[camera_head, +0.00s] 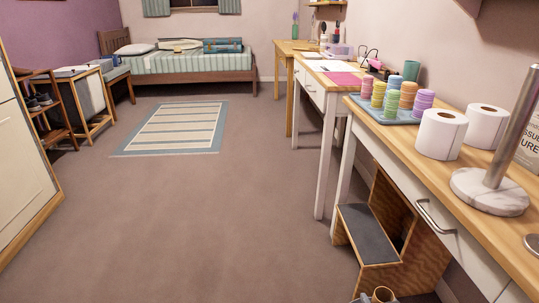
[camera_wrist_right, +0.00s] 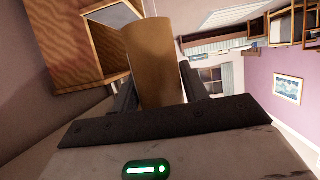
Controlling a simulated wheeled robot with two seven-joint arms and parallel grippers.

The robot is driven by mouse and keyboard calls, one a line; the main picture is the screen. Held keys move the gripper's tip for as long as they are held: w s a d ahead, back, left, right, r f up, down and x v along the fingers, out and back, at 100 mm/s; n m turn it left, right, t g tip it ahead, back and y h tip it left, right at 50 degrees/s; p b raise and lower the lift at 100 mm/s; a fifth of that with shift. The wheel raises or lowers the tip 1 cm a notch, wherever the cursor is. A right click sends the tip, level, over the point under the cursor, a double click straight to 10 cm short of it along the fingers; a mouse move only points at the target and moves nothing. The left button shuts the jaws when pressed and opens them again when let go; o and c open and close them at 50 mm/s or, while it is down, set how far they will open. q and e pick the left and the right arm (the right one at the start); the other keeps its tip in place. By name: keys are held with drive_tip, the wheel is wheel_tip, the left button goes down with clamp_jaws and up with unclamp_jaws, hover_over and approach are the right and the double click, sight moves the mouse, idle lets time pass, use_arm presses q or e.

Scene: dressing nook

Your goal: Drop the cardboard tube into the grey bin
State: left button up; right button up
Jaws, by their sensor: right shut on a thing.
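The cardboard tube (camera_wrist_right: 153,62) is a plain brown cylinder held between the two dark fingers of my right gripper (camera_wrist_right: 158,92) in the right wrist view. In the head view the tube's round open end (camera_head: 383,294) just shows at the bottom edge, with a bit of my right gripper (camera_head: 372,298) around it, in front of the step stool. The rest of the tube and gripper is cut off there. I cannot make out a grey bin for certain in either view. My left gripper is not in view.
A wooden step stool (camera_head: 368,236) stands close by under the long desk (camera_head: 410,150). The desk carries toilet rolls (camera_head: 442,134), a marble-based holder (camera_head: 489,192) and a blue tray (camera_head: 385,112) of coloured stacks. Open carpet (camera_head: 190,220) lies to the left, with a striped rug (camera_head: 175,128) beyond.

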use_arm(q)
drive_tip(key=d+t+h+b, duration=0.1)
drive_tip(key=b, duration=0.3)
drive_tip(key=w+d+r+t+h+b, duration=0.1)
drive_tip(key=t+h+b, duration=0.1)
drive_tip(key=b, duration=0.3)
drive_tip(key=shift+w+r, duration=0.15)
use_arm(e)
drive_tip(key=w+d+f, duration=0.1)
drive_tip(key=d+f, duration=0.3)
drive_tip(key=f, duration=0.9)
drive_tip(key=shift+w+f, duration=0.2)
drive_tip(key=shift+w, duration=0.15)
drive_tip(key=o, duration=1)
drive_tip(key=shift+o, duration=0.2)
use_arm(q)
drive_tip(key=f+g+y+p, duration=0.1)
drive_tip(key=p, duration=0.1)
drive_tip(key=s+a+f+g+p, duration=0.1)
drive_tip(key=p, duration=0.1)
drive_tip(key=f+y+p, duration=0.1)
drive_tip(key=p, duration=0.2)
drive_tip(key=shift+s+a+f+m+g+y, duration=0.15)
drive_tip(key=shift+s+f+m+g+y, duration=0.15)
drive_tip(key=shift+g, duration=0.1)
use_arm(e)
drive_tip(key=v, duration=1.6)
drive_tip(key=shift+a, duration=0.15)
